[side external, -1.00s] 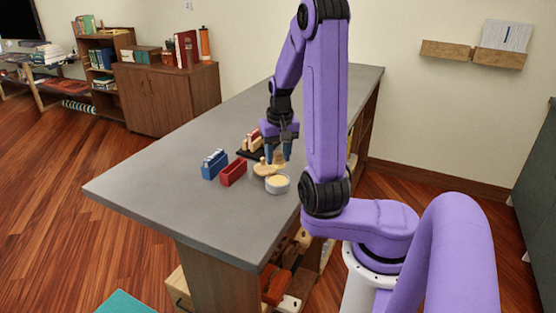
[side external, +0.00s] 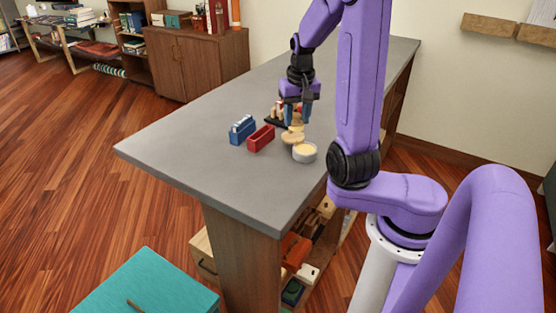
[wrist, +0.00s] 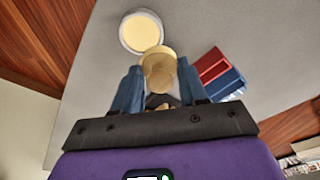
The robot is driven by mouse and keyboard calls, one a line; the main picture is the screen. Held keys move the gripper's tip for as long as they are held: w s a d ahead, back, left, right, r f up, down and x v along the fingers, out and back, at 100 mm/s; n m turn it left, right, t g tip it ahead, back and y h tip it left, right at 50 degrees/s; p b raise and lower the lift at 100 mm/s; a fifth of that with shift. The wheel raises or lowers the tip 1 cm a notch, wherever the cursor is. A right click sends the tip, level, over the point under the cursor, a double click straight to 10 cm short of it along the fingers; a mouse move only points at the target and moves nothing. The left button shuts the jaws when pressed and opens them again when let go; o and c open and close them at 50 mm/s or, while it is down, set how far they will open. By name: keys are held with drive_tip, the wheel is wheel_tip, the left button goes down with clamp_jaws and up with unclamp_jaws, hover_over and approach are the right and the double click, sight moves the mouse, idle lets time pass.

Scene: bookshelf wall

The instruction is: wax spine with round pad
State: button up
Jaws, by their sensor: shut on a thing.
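My gripper (side external: 297,122) points down over the grey counter, shut on a small tan round pad (side external: 296,128). In the wrist view, a tan round shape (wrist: 158,66) shows between and just beyond the blue fingers (wrist: 160,88). A second tan disc (side external: 291,139) shows just below the held piece in the side view; I cannot tell whether they touch. A round tin (side external: 305,153) of pale yellow wax stands beside it, also in the wrist view (wrist: 141,32). Which thing is the spine is unclear.
A dark rack (side external: 273,122) with red and cream pieces is behind. The counter (side external: 200,140) is clear towards its left end. A teal surface (side external: 150,285) is lower left.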

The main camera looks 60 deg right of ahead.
drive_tip(key=w+a+r+n, duration=0.2)
drive_tip(key=w+a, duration=0.3)
drive_tip(key=a, duration=0.3)
drive_tip(key=w+a+r+n, duration=0.2)
drive_tip(key=w+a+n, duration=0.1)
drive_tip(key=w+a, duration=0.3)
hover_over(279, 101)
drive_tip(key=a, duration=0.2)
drive_tip(key=shift+f, duration=2.5)
drive_tip(key=shift+s+f+m+y, duration=0.25)
drive_tip(key=shift+f+m+y, duration=0.05)
drive_tip(key=shift+f, duration=0.55)
drive_tip(key=shift+d, duration=0.8)
drive_tip(key=shift+c, duration=0.4)
drive_tip(key=shift+s+d, duration=0.2)
drive_tip(key=shift+d, duration=4.3)
drive_tip(key=shift+w+a, duration=0.15)
drive_tip(key=shift+a, duration=2.6)
drive_tip(key=shift+w+a, duration=0.1)
drive_tip(key=shift+a, duration=2.65)
wheel_tip(279, 101, up, 8)
